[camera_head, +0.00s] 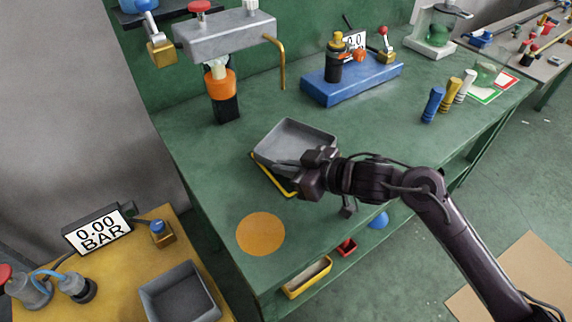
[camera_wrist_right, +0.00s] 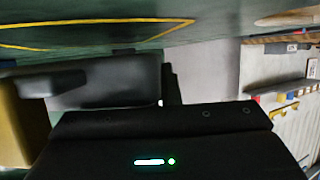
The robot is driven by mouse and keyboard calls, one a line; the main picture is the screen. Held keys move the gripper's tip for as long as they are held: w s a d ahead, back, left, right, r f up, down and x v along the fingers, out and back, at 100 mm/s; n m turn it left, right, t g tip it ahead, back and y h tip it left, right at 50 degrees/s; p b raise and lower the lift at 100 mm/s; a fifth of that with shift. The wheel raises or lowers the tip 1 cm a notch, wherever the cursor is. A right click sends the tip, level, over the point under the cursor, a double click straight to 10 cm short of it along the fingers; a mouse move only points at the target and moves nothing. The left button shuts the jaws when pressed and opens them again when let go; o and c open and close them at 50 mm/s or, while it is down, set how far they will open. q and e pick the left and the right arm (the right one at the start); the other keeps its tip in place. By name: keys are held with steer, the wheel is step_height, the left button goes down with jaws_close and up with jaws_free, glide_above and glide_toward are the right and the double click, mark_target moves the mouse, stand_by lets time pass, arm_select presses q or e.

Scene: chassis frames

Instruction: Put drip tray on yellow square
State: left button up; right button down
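The drip tray (camera_head: 290,132) is a shallow grey rectangular tray over the green bench. Part of a yellow outline, the yellow square (camera_head: 265,174), shows past its lower left edge; the tray covers the rest. My right gripper (camera_head: 299,163) is at the tray's lower right side and appears shut on its wall. The wrist view shows the grey tray (camera_wrist_right: 112,82) at the fingers and the yellow line (camera_wrist_right: 100,22) on the green surface, with a gap between them. The exact finger contact is dark and hard to see. My left gripper is out of view.
An orange disc (camera_head: 260,234) lies on the bench near its front left corner. A blue fixture (camera_head: 350,80), an orange-black part (camera_head: 222,95) and several small cylinders (camera_head: 450,92) stand behind. A yellow table with a grey bin (camera_head: 180,293) is at lower left.

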steer(key=shift+f, duration=0.3)
steer(key=c, duration=1.6)
jaws_free()
steer(key=shift+s+f, duration=0.15)
steer(key=shift+c, duration=0.2)
steer(key=shift+r, duration=0.3)
steer(key=v, duration=1.2)
steer(key=shift+r, duration=0.45)
steer(key=shift+d, duration=0.1)
